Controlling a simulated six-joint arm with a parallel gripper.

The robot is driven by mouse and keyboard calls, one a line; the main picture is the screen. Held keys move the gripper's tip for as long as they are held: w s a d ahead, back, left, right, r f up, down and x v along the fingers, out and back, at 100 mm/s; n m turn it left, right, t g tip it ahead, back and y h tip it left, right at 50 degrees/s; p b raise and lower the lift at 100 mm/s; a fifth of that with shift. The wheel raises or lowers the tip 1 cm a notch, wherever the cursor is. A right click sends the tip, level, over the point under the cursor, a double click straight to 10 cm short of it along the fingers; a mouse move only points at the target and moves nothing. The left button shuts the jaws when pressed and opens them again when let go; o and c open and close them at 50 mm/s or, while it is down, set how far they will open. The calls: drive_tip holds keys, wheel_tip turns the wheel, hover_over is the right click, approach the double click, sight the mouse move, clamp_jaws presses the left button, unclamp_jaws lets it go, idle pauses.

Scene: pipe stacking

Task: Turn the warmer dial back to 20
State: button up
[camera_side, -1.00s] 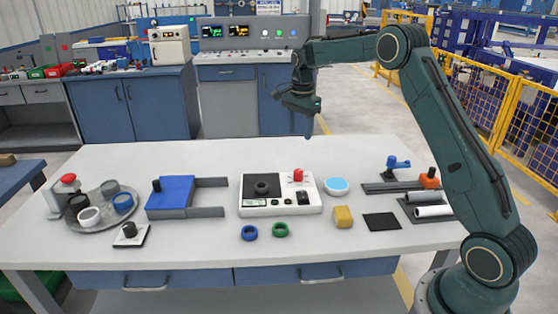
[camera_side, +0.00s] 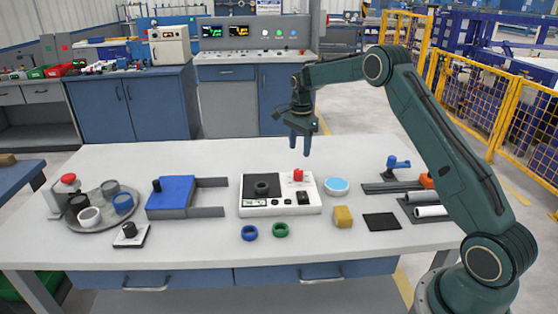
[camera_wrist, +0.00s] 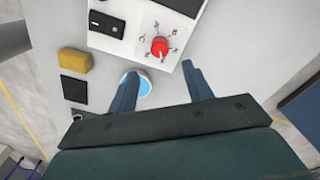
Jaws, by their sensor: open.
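The warmer (camera_side: 280,211) is a white box with a black plate and a dark ring on it, standing mid-table. Its red dial (camera_side: 298,175) is at the back right corner of its top. In the wrist view the red dial (camera_wrist: 160,47) has small marks around it on the white face (camera_wrist: 118,42); they are too small to read. My gripper (camera_side: 300,150) is open and empty above the table, above and behind the dial, pointing down. In the wrist view the dial lies just beyond and between my two fingertips (camera_wrist: 160,73), not touched.
A light-blue disc (camera_side: 336,186) and a yellow block (camera_side: 343,216) stand right of the warmer. Blue (camera_side: 250,232) and green (camera_side: 280,229) rings lie in front. A blue box (camera_side: 171,192) is to the left. Pipes (camera_side: 432,211) and a blue-handled fixture (camera_side: 398,163) are at the right.

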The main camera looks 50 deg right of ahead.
sight(299, 170)
wheel_tip(299, 170, down, 10)
drive_tip(key=shift+f, duration=0.1)
idle(0.4)
drive_tip(key=c, duration=1)
drive_tip(key=shift+o, duration=0.2)
